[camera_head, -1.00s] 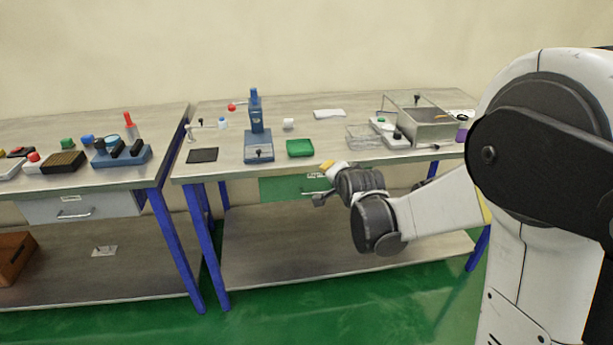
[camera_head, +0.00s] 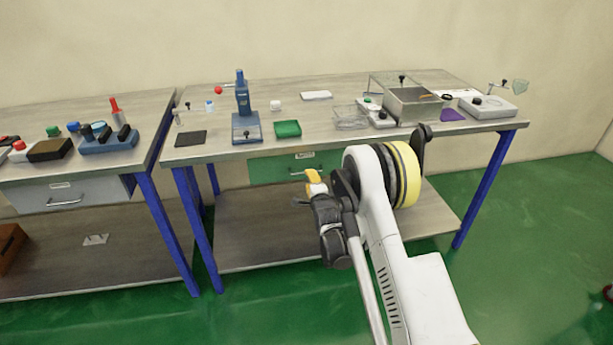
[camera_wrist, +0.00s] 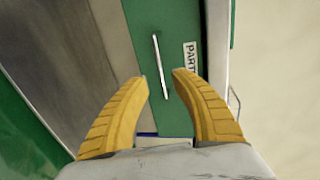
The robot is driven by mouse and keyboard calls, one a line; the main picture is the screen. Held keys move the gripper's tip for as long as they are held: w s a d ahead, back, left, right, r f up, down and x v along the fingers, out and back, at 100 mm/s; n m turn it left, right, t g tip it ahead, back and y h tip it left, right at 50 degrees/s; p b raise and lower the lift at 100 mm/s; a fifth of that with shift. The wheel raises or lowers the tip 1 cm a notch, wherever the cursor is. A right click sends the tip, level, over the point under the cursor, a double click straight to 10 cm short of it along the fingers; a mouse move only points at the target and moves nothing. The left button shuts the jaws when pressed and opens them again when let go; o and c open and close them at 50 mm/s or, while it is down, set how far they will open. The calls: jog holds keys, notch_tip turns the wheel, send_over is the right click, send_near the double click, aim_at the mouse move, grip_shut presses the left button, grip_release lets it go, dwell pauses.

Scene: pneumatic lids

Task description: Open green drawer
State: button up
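The green drawer (camera_head: 270,170) sits under the right-hand workbench top and looks shut. It also shows in the wrist view (camera_wrist: 140,20), with a thin pale bar handle (camera_wrist: 160,62) and a white label (camera_wrist: 190,62) beside it. My gripper (camera_wrist: 160,82) is open and empty. Its two yellow fingers stand either side of the lower end of the handle as seen in the wrist view. I cannot tell whether they are level with the handle or still short of it. In the head view my gripper (camera_head: 305,188) is in front of the drawer, and my arm hides its right part.
The right bench top (camera_head: 330,90) holds a blue press (camera_head: 243,105), a green box (camera_head: 287,129) and a metal container (camera_head: 412,106). A lower shelf (camera_head: 245,235) and blue legs (camera_head: 197,230) are below. A grey drawer (camera_head: 70,193) is in the left bench.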

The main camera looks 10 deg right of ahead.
jog(key=shift+b+x, duration=0.85)
jog(key=shift+x, duration=2.2)
grip_shut()
